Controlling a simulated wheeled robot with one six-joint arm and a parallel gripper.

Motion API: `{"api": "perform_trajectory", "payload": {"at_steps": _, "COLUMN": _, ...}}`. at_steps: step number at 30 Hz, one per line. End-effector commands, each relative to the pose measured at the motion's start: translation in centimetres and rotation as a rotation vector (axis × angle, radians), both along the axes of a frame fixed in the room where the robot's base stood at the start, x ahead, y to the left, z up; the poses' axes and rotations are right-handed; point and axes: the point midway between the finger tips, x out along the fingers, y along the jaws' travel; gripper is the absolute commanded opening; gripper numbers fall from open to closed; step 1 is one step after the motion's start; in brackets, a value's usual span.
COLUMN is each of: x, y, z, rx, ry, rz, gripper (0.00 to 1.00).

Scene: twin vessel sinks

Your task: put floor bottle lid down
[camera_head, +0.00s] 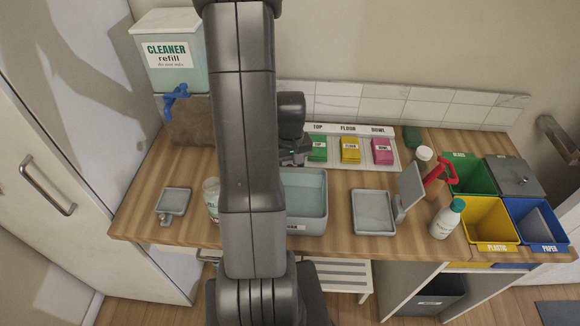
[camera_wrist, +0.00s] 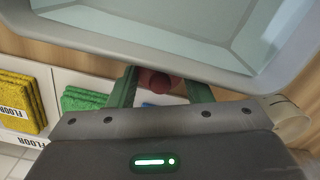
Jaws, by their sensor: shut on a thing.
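My gripper (camera_head: 297,157) is just behind the grey basin, in front of the sponge tray; my arm hides much of that area. In the wrist view my gripper (camera_wrist: 162,76) has its green fingers on either side of a small dark red round thing, apparently the lid (camera_wrist: 153,83), and is shut on it. The lid is not visible in the head view. A pale bottle (camera_head: 211,188) stands left of the basin, partly behind my arm. A white bottle with a teal cap (camera_head: 447,219) stands at the right. I cannot read which bottle is the floor one.
The basin (camera_head: 306,222) is close to my gripper. Green, yellow (camera_head: 350,150) and pink sponges sit in the labelled tray. Small grey trays (camera_head: 373,212) and (camera_head: 173,201) lie either side. An upright grey panel (camera_head: 410,187) and sorting bins (camera_head: 489,217) stand right.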

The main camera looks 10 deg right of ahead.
Motion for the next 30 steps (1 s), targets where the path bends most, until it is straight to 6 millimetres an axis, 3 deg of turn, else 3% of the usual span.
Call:
{"api": "perform_trajectory", "payload": {"at_steps": 7, "x": 0.0, "y": 0.0, "z": -0.9, "rx": 0.000, "ry": 0.000, "rz": 0.000, "gripper": 0.21}}
{"api": "perform_trajectory", "payload": {"at_steps": 8, "x": 0.0, "y": 0.0, "z": -0.9, "rx": 0.000, "ry": 0.000, "rz": 0.000, "gripper": 0.47}}
{"api": "perform_trajectory", "payload": {"at_steps": 11, "x": 0.0, "y": 0.0, "z": -0.8, "rx": 0.000, "ry": 0.000, "rz": 0.000, "gripper": 0.67}}
{"api": "perform_trajectory", "payload": {"at_steps": 22, "x": 0.0, "y": 0.0, "z": -0.4, "rx": 0.000, "ry": 0.000, "rz": 0.000, "gripper": 0.67}}
{"api": "perform_trajectory", "payload": {"at_steps": 30, "x": 0.1, "y": 0.0, "z": 2.9, "rx": -0.001, "ry": -0.006, "rz": 0.000, "gripper": 0.67}}
